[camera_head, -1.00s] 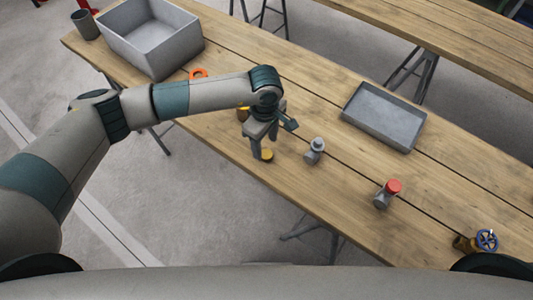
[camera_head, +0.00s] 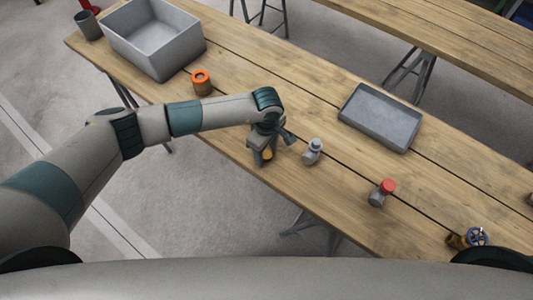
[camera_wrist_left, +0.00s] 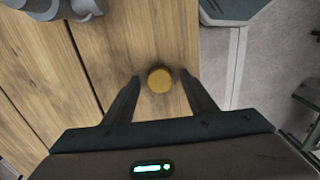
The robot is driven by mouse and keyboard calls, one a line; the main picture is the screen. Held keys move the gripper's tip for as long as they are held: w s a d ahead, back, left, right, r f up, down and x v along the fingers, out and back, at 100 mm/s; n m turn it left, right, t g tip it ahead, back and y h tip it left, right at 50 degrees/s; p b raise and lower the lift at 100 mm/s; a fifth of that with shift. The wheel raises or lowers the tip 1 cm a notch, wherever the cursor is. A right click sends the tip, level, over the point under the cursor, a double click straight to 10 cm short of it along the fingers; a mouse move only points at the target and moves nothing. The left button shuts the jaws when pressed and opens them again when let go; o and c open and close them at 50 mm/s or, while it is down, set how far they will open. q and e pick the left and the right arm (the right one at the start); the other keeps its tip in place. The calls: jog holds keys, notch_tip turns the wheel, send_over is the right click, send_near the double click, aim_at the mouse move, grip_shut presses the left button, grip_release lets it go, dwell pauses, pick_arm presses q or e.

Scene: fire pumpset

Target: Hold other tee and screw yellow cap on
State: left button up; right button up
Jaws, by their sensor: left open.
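The yellow cap (camera_head: 267,155) lies on the table near its front edge, partly hidden by my left gripper (camera_head: 262,158) in the head view. In the left wrist view the cap (camera_wrist_left: 159,79) sits between the tips of the open left gripper (camera_wrist_left: 160,84), with a gap on each side. A bare grey tee (camera_head: 313,151) stands just right of it; part of it shows at the top left of the left wrist view (camera_wrist_left: 60,8). Another grey tee (camera_head: 377,200) with a red cap (camera_head: 388,186) stands further right. My right gripper is out of view.
A shallow grey tray (camera_head: 381,117) lies behind the tees. A deep grey bin (camera_head: 155,65) and an orange-topped cylinder (camera_head: 201,84) are at the back left. A brass valve with a blue handwheel (camera_head: 477,236) is at the right. The table between these is mostly clear.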

aim_at(266, 153)
pick_arm(q)
jog(key=c, duration=1.1)
jog(key=shift+r, duration=0.15)
jog(key=shift+c, duration=0.2)
jog(key=shift+r+b, duration=0.55)
notch_tip(266, 153, up, 2)
jog(key=shift+w+r+b, duration=0.1)
jog(key=shift+b, duration=0.8)
jog(key=s+d+r+b, duration=0.5)
jog(key=s+d+r, duration=0.2)
jog(key=s+d, duration=0.1)
jog(key=shift+d+r, duration=0.25)
jog(key=shift+d, duration=0.1)
